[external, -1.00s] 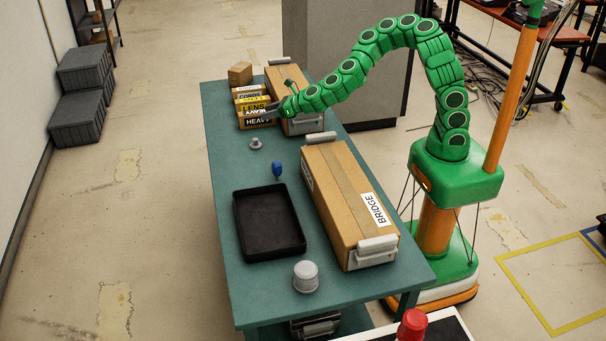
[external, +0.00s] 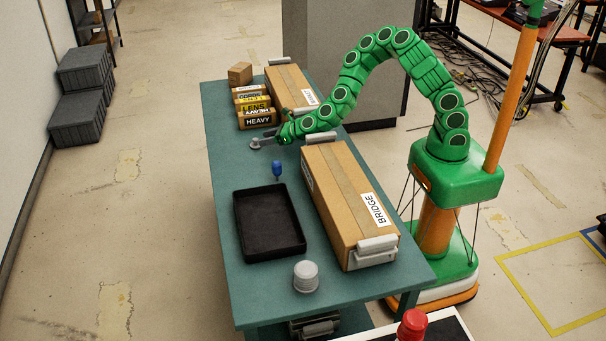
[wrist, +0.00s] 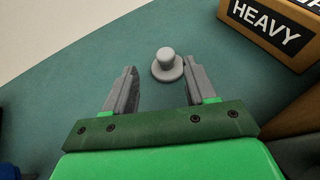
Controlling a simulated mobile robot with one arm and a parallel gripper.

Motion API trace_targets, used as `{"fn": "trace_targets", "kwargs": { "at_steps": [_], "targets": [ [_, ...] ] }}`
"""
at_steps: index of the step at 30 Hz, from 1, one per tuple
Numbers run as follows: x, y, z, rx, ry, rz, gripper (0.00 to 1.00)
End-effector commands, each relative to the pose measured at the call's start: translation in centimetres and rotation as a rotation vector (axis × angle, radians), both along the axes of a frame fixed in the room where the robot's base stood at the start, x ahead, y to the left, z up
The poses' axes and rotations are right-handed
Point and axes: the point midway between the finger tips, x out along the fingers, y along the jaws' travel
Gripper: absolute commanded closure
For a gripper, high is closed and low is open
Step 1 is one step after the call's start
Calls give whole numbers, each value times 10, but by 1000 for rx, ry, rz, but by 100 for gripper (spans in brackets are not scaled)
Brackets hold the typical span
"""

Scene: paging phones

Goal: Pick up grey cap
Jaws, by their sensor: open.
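The small grey cap (external: 255,143), a flat disc with a round knob on top, stands on the teal table (external: 222,178). In the wrist view the grey cap (wrist: 166,66) lies just ahead of the fingertips, closer to the right finger than the left. My gripper (external: 268,141) is right beside the cap in the external view, on its right side. In the wrist view my gripper (wrist: 160,77) is open with nothing held between its fingers. Whether the right finger touches the cap, I cannot tell.
Boxes labelled HEAVY (external: 257,121) stand behind the cap, also at upper right in the wrist view (wrist: 270,30). A long BRIDGE box (external: 345,200), a blue knobbed piece (external: 277,169), a black tray (external: 270,250) and a larger grey cup-like piece (external: 306,277) are nearer the front.

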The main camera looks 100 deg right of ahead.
Motion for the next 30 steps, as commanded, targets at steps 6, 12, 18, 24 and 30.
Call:
{"fn": "trace_targets", "kwargs": {
  "at_steps": [6,12,18,24,30],
  "targets": [
    [9,-5,-4,-2,0,-1,44],
    [20,-13,-10,-2,1,3,44],
    [35,-25,-18,-3,0,1,44],
    [46,-32,-23,-2,0,-1,44],
    [48,-32,-24,1,0,0,44]
  ]
}}
